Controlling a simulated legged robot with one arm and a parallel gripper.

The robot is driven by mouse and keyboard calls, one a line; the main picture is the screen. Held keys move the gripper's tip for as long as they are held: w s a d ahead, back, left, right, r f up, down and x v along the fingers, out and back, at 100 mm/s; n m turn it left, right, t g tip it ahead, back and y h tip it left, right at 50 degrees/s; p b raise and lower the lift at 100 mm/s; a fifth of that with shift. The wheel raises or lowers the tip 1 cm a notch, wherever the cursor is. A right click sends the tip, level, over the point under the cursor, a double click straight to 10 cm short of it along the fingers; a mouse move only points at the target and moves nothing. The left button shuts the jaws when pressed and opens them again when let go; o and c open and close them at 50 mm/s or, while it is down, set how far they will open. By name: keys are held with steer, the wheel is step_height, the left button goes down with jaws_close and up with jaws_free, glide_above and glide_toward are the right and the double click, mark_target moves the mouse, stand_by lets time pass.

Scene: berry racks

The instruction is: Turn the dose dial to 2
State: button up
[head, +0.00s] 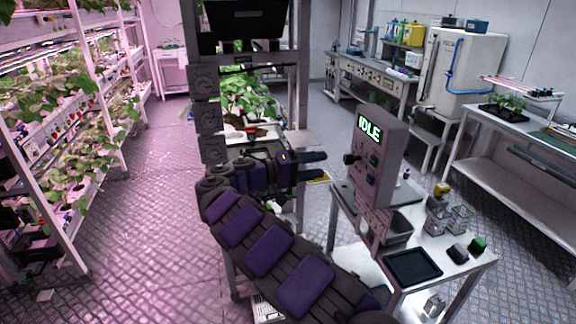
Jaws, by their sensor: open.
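A grey control box (389,140) stands upright on the white table at the right, with a lit green display (369,128) reading "IDLE". A black knob (350,159) sticks out from its face, and small buttons or lights sit beside and below it. I cannot tell for sure which control is the dose dial, and no dial numbers are readable. My gripper (316,166) is open and empty, its two dark fingers pointing right toward the box. It is left of the knob at a similar picture height, with a gap between them.
The white table (467,258) also holds a black tray (413,266), clear containers (458,217) and small yellow, green and black items. Plant racks (65,150) line the left. A dark frame (301,70) stands behind my arm. The floor at left centre is clear.

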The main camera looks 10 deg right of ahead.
steer(key=a+p, duration=0.1)
steer(key=a, duration=0.7)
steer(key=shift+p, duration=0.35)
steer(key=shift+s+a, duration=0.1)
